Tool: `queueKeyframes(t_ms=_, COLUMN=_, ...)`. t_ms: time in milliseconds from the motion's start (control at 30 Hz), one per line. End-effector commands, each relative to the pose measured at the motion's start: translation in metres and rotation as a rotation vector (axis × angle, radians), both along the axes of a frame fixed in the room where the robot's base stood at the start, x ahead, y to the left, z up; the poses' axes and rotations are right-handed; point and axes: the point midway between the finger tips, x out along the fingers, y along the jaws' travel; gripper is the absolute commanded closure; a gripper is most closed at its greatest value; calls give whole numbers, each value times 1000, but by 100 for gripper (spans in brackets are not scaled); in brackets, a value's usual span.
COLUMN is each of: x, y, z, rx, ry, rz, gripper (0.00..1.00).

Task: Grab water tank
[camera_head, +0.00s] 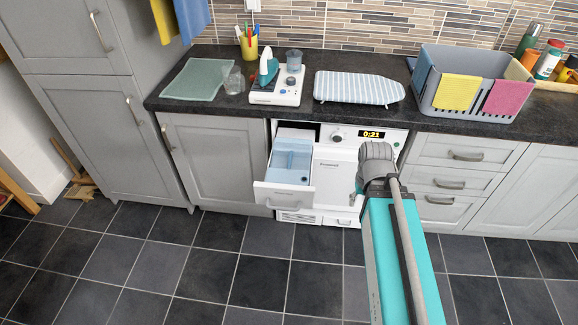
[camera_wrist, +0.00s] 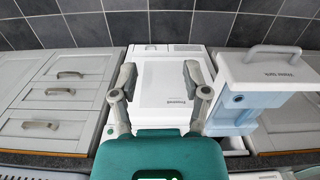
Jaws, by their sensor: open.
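The water tank (camera_head: 292,160) is a pale blue, see-through box with a white front, pulled partly out of the upper left of a white machine (camera_head: 335,165). In the wrist view, where the scene looks upside down, the tank (camera_wrist: 236,108) is at the right, with a grey handle and "Water tank" lettering on its front. My gripper (camera_head: 374,155) is in front of the machine, to the right of the tank in the head view. In the wrist view my gripper (camera_wrist: 160,72) is open and empty over the machine's white front, apart from the tank.
A dark worktop (camera_head: 235,105) runs above the machine, with a steam iron station (camera_head: 277,92), a striped ironing board (camera_head: 358,88) and a grey basket (camera_head: 465,85) on it. Grey cupboards and drawers (camera_head: 455,165) flank the machine. The tiled floor (camera_head: 200,270) in front is clear.

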Motion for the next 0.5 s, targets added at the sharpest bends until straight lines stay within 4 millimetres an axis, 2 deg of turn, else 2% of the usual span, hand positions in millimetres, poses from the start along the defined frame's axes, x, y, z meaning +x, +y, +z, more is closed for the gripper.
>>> queueKeyframes(t_ms=333, x=4, y=2, z=0, rx=0, ry=-1, rz=0, gripper=40)
queueKeyframes(t_ms=500, x=24, y=12, z=3, rx=-3, ry=-9, rz=0, gripper=40)
